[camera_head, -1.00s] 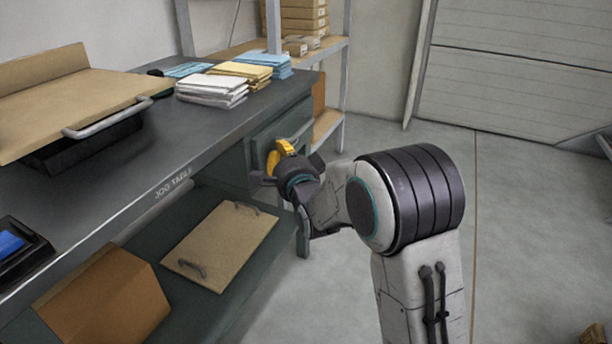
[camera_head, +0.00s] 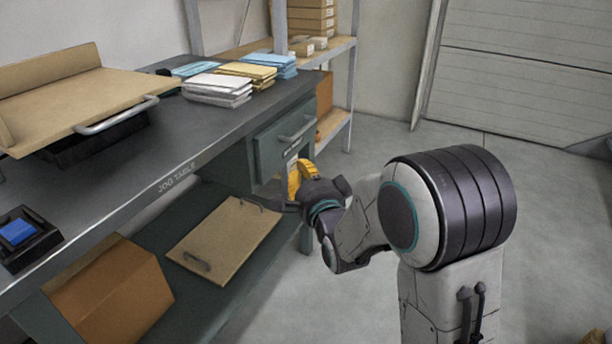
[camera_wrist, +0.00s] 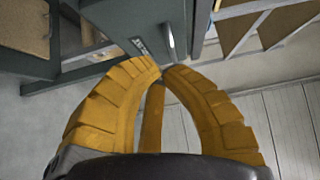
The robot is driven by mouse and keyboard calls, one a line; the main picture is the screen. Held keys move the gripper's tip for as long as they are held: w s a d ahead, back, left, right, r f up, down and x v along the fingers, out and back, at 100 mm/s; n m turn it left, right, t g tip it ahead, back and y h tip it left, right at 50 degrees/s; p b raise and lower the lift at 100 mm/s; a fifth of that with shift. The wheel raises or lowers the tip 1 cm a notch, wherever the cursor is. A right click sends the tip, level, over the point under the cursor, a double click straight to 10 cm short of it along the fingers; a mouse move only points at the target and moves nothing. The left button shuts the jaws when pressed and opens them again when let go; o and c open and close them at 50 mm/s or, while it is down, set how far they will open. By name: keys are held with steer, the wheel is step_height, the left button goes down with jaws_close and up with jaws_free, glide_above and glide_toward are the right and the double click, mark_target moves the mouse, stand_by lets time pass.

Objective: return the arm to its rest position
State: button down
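My gripper (camera_head: 294,178) has yellow fingers and hangs in front of the bench's right end, just below a drawer (camera_head: 285,138) with a bar handle. In the head view it looks apart from the drawer, though the exact gap is hard to judge. In the wrist view, the curved yellow fingers of my gripper (camera_wrist: 161,69) come together at their tips with nothing seen between them. The drawer's grey-green front (camera_wrist: 145,25) is beyond the fingertips. My arm is bent, with its large dark-banded joint to the right of the bench.
The jog table (camera_head: 150,150) carries a tan board with a handle (camera_head: 75,95), paper stacks (camera_head: 218,88) and a blue-buttoned box (camera_head: 20,235). A flat board (camera_head: 225,240) and a cardboard box (camera_head: 110,295) lie on its lower shelf. Open floor (camera_head: 560,225) is on the right.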

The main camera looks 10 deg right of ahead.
steer(key=s+d+r+n+g+h+p, duration=0.1)
steer(key=s+r+n+g+p, duration=0.3)
steer(key=s+r+p, duration=0.7)
steer(key=s+d+r+n+g+h+p, duration=0.1)
steer(key=s+d+r+n+g+p, duration=0.3)
steer(key=s+r+p, duration=0.7)
steer(key=s+d+r+n+g+p, duration=0.3)
steer(key=s+r+n+g+p, duration=0.3)
steer(key=s+r+p, duration=0.5)
steer(key=s+n+p, duration=0.1)
steer(key=n+p, duration=0.1)
steer(key=p, duration=0.6)
steer(key=shift+r+h, duration=0.4)
steer(key=shift+d, duration=0.1)
